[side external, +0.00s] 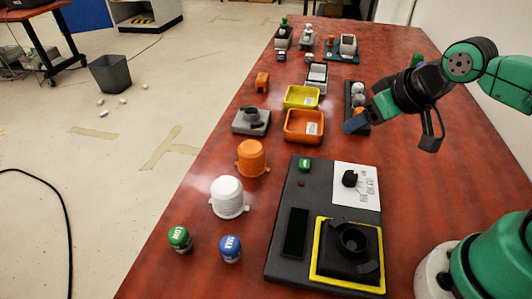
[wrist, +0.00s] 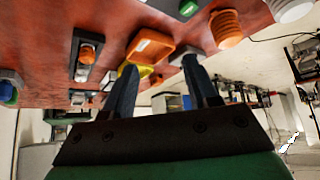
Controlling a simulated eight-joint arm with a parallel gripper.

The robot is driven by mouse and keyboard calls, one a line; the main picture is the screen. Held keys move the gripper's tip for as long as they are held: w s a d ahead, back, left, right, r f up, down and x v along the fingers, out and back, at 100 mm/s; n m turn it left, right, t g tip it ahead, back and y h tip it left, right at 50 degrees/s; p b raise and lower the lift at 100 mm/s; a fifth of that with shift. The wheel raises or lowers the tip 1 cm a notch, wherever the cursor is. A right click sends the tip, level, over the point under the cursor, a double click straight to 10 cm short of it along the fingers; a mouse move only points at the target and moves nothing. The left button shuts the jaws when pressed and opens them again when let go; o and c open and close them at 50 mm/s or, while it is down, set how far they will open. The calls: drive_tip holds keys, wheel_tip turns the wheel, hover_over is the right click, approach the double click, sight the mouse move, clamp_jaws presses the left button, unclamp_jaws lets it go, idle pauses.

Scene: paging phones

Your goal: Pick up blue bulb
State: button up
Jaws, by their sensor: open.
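My gripper (side external: 354,124) is above the table beside the orange bin, at the near end of a dark rack (side external: 347,88). In the wrist view its two dark blue fingers (wrist: 159,68) are apart, with nothing held between them. The rack holds whitish round bulbs (side external: 358,88) and an orange piece partly behind my gripper. In the wrist view the rack (wrist: 77,66) shows the orange piece (wrist: 87,53).
An orange bin (side external: 291,137) and a yellow bin (side external: 288,103) stand left of my gripper. A black device with a yellow frame (side external: 316,280) lies nearer. A white ribbed container (side external: 227,202), an orange one (side external: 251,163) and a green-topped jar (side external: 179,240) stand along the left edge.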

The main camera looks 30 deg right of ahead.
idle(0.3)
drive_tip(key=o, duration=0.4)
